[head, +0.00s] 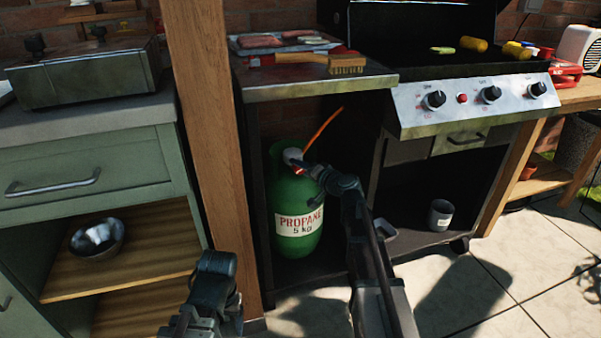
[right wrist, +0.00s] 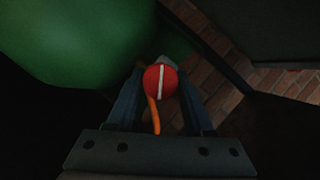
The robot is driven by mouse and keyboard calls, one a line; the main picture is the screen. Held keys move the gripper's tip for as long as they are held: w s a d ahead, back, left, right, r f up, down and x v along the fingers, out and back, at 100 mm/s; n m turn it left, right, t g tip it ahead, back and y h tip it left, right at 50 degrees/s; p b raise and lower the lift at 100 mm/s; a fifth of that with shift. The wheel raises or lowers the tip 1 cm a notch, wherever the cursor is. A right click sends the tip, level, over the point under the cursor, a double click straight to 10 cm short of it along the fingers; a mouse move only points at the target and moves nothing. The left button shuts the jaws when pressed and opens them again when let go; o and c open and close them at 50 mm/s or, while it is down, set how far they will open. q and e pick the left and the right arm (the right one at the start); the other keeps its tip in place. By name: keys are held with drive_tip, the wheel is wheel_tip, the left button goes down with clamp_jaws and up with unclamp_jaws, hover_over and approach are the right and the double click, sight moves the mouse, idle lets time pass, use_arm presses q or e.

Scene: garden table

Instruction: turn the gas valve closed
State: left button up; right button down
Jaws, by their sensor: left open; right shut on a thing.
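The green propane bottle (head: 298,212) stands upright inside the dark cabinet left of the grill. Its red gas valve knob (head: 298,171) sits at the top, mostly covered by my right gripper (head: 309,169). In the right wrist view, the round red knob (right wrist: 154,80) with a white stripe lies between the fingers of my right gripper (right wrist: 160,92), which is shut on it. The stripe runs nearly up and down in that picture. An orange hose (head: 323,129) rises from the valve. My left gripper (head: 217,264) is open and empty, low in front of the wooden post.
The wooden post (head: 209,130) stands just left of the cabinet opening. A brush (head: 325,62) and a tray of food lie on the counter above. A grey cup (head: 440,214) stands on the lower shelf at right. Paved floor in front is clear.

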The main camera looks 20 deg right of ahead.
drive_tip(key=m+b, duration=0.1)
drive_tip(key=m+y+b, duration=0.1)
drive_tip(key=m, duration=0.1)
drive_tip(key=shift+f+t, duration=0.25)
drive_tip(key=shift+t, duration=0.15)
drive_tip(key=shift+m+b, duration=0.7)
drive_tip(key=shift+r+t+y, duration=0.1)
drive_tip(key=shift+t+y, duration=0.2)
drive_tip(key=shift+c, duration=1.8)
unclamp_jaws()
drive_tip(key=shift+s+d, duration=0.1)
drive_tip(key=shift+s, duration=0.05)
drive_tip(key=v, duration=1.3)
drive_tip(key=shift+s, duration=0.3)
drive_tip(key=shift+d, duration=0.1)
